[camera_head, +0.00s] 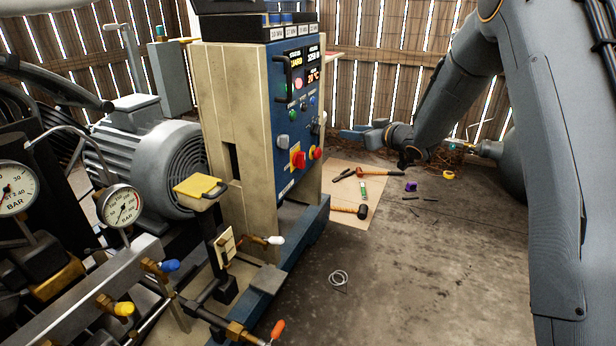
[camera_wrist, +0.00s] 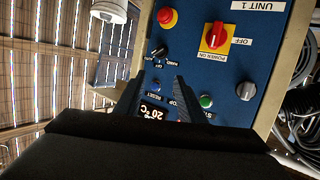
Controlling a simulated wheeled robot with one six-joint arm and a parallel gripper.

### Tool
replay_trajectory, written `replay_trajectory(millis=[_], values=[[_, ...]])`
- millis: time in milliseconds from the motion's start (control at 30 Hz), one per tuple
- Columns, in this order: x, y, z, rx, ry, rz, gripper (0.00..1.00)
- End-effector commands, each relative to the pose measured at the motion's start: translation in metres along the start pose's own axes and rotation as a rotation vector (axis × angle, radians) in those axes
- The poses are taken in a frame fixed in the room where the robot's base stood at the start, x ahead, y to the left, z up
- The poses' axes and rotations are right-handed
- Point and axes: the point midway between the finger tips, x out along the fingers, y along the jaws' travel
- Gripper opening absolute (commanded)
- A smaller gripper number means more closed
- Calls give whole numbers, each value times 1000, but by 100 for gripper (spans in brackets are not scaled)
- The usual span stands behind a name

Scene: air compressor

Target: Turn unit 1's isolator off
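Unit 1's isolator is a red rotary handle on a yellow plate (camera_wrist: 215,37), on the blue panel in the wrist view. Its handle runs roughly up and down the picture, in line with the POWER ON label (camera_wrist: 215,57) below it. The OFF label (camera_wrist: 242,41) is to its right. The UNIT 1 label (camera_wrist: 256,6) is at the top edge. The isolator also shows low on the panel in the head view (camera_head: 298,158).
A red stop button (camera_wrist: 167,16), a black selector (camera_wrist: 159,52), a blue button (camera_wrist: 156,85), a green button (camera_wrist: 206,101) and a grey knob (camera_wrist: 245,91) surround the isolator. Tools lie on a board (camera_head: 345,190) on the floor.

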Motion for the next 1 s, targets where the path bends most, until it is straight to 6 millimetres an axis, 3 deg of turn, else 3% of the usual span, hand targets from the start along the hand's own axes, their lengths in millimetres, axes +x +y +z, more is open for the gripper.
replay_trajectory(millis=[33, 200, 433, 667, 1000], values=[[23, -4, 22, -8, 44, -63, 36], [60, -33, 58, -23, 173, -289, 36], [73, -61, 94, -17, 258, -504, 36], [79, -74, 98, -15, 275, -561, 36], [120, -100, 86, -15, 275, -559, 36]])
